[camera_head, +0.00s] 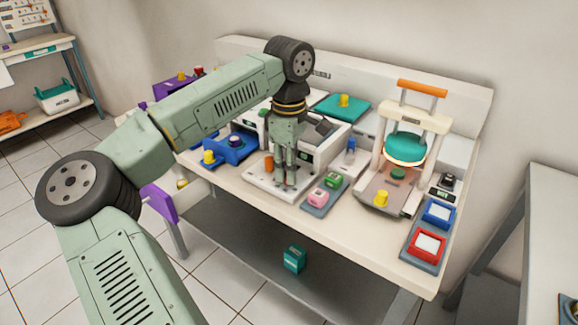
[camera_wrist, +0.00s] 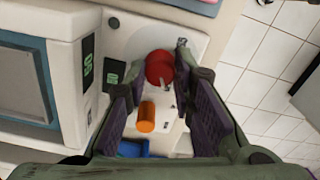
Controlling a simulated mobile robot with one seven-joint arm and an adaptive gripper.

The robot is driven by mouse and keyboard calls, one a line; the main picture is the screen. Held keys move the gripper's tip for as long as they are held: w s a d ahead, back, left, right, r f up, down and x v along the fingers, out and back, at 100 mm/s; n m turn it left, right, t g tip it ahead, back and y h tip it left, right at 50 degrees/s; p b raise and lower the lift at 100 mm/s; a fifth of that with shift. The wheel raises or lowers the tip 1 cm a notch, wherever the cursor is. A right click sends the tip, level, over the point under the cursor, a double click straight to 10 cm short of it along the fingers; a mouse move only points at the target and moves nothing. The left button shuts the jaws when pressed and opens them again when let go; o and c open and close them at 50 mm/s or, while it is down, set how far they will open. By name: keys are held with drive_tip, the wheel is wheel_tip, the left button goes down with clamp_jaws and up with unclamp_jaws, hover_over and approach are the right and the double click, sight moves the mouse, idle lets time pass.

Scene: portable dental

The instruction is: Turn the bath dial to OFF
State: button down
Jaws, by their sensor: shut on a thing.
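My gripper (camera_head: 286,182) points down over the front of a white device with a flat base (camera_head: 257,187) on the bench. In the wrist view, my gripper (camera_wrist: 158,70) has its two dark fingertips on either side of a round red dial (camera_wrist: 159,66), and it is shut on that dial. A light pointer mark shows on the dial, directed toward the lower part of the picture. Small dark markings (camera_wrist: 182,42) sit beside the dial, too small to read. In the head view the fingers hide the dial.
An orange cylinder (camera_head: 269,163) stands close to the fingers; it also shows in the wrist view (camera_wrist: 146,117). A blue holder (camera_head: 232,148) is to the left. Pink (camera_head: 318,199) and green (camera_head: 332,180) blocks sit to the right. A green display (camera_wrist: 112,72) faces the dial's left side.

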idle(0.3)
drive_tip(key=c, duration=1.4)
unclamp_jaws()
drive_tip(key=shift+o, duration=0.2)
wheel_tip(320, 180, up, 12)
